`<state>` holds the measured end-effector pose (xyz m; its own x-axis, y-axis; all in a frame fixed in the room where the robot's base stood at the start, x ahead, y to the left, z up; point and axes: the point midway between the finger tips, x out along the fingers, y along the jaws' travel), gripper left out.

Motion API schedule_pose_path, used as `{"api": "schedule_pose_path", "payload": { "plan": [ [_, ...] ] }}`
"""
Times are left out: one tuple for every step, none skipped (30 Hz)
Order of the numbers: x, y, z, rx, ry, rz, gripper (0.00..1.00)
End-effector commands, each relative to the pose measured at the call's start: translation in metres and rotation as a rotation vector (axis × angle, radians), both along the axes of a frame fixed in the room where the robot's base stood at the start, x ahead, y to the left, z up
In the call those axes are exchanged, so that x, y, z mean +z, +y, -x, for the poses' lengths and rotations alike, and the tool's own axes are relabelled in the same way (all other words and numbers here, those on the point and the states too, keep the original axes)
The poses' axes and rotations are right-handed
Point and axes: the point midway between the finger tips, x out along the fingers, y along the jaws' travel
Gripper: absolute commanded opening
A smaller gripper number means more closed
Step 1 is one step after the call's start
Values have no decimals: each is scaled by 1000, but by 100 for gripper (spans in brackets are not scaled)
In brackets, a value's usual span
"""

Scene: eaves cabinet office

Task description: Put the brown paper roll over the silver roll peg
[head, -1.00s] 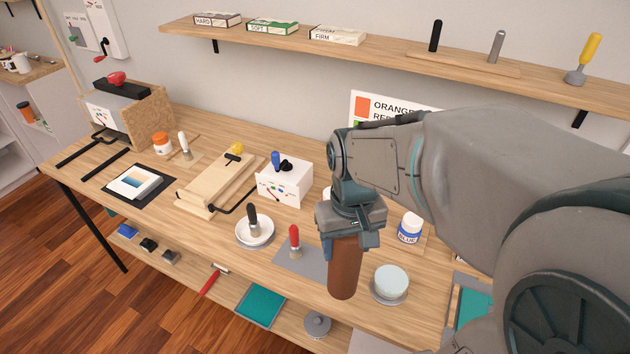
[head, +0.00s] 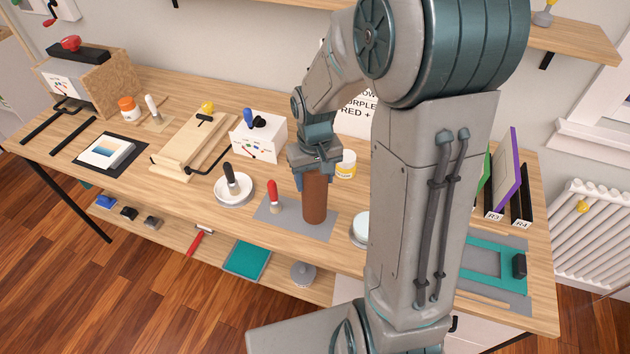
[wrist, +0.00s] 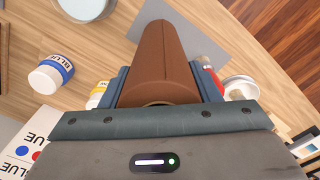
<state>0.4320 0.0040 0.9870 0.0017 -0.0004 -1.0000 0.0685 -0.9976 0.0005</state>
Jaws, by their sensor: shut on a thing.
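The brown paper roll (head: 315,202) hangs upright from my gripper (head: 315,172), which is shut on its upper end. Its lower end shows over the grey mat (head: 323,227) on the bench; I cannot tell whether it touches. In the wrist view the roll (wrist: 165,60) runs away between the two fingers, gripped on both sides. No silver roll peg is clearly visible now. One second ago a silver upright post stood beside a black one on the wall shelf, which is now mostly out of view.
A red-handled brush (head: 274,197) stands close left of the roll. A white bowl (head: 234,198) with a dark-handled brush is farther left, a white box (head: 259,140) behind. A yellow-labelled jar (head: 346,165) stands right of the roll. A grey knobbed disc (head: 303,273) sits on the lower shelf.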

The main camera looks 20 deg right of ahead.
Motion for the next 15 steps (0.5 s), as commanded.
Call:
{"api": "schedule_pose_path", "payload": {
  "plan": [
    [-8, 0, 1, 1, 5, -1, 17],
    [-11, 0, 1, 1, 5, -1, 17],
    [-15, 0, 1, 0, 5, -1, 17],
    [-17, 0, 1, 0, 5, -1, 17],
    [-19, 0, 1, 0, 4, -1, 17],
    [-22, 0, 1, 0, 2, -1, 17],
    [-23, 0, 1, 0, 2, -1, 17],
    [-23, 0, 1, 0, 2, -1, 17],
    [-24, 0, 1, 0, 1, 0, 17],
    [-24, 0, 1, 0, 1, 0, 17],
    [-23, 0, 1, 0, 1, 0, 17],
    [-23, 0, 1, 0, 1, 0, 17],
    [-23, 0, 1, 0, 1, 0, 17],
    [-23, 0, 1, 0, 1, 0, 17],
    [-24, 0, 1, 0, 1, 0, 17]
  ]
}}
